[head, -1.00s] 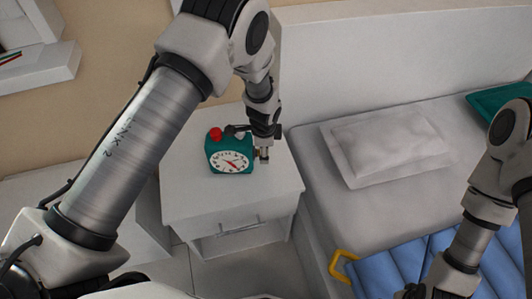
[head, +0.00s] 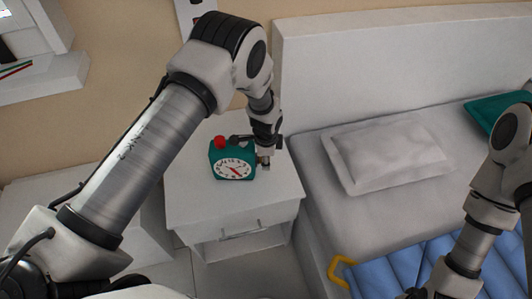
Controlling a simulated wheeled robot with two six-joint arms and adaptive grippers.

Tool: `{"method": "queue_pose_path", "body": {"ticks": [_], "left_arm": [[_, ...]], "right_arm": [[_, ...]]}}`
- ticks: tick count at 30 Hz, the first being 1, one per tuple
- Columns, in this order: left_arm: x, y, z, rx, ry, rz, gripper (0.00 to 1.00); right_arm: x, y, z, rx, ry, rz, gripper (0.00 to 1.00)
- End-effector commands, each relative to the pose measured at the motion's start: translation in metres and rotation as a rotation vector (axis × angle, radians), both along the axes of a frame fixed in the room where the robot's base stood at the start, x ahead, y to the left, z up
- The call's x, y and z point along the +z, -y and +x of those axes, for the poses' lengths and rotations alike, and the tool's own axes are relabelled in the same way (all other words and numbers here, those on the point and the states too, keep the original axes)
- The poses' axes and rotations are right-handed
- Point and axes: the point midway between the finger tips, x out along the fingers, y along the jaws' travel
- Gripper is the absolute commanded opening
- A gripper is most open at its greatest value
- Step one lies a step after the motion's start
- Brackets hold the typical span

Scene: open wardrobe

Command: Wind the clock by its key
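A green clock (head: 218,170) with a white round face and red hands stands upright on a white nightstand (head: 190,205). A red knob (head: 220,142) sits on its top left. My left gripper (head: 264,164) reaches down from above at the clock's right side, close against it. The key cannot be made out; the gripper and wrist cover that side. Whether the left fingers are open or shut is too small to tell. My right arm (head: 475,235) is at the right, above the bed, and its gripper is not visible.
A bed with a white pillow (head: 385,155), a green cushion (head: 484,112) and a blue quilted cover (head: 405,265) lies to the right of the nightstand. A yellow handle (head: 337,270) sticks out at the cover's left edge. The nightstand's front top is clear.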

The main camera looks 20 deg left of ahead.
Motion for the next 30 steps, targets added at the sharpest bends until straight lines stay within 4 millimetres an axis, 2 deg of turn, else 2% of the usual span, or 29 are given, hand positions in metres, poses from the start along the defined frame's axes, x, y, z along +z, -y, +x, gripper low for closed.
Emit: {"method": "queue_pose_path", "body": {"ticks": [1,3,9,15,26,27,29,30], "left_arm": [[0.011,-0.001,0.0,0.003,-0.024,-0.009,0.05],[0.008,-0.002,0.001,0.003,-0.078,-0.027,0.05],[-0.009,-0.002,0.004,0.002,-0.24,-0.084,0.05],[-0.008,-0.001,0.004,-0.001,-0.369,-0.127,0.05],[0.0,-0.002,0.003,-0.002,-0.401,-0.137,0.05],[0.0,-0.002,0.003,-0.002,-0.401,-0.137,0.43],[0.0,-0.002,0.003,-0.002,-0.401,-0.137,0.65],[0.0,-0.002,0.003,-0.002,-0.401,-0.137,0.66]], "right_arm": [[0.023,0.0,0.0,0.0,0.0,0.0,0.66],[0.033,0.0,0.0,0.0,0.001,0.0,0.66],[-0.003,0.0,0.0,0.0,0.0,0.0,0.66],[-0.031,0.0,0.0,0.0,-0.001,0.0,0.66],[-0.03,0.0,0.0,0.0,0.0,0.0,0.66],[-0.03,0.0,0.0,0.0,0.0,0.0,0.66],[-0.03,0.0,0.0,0.0,0.0,0.0,0.66],[-0.03,0.0,0.0,0.0,0.0,0.0,0.66]]}}
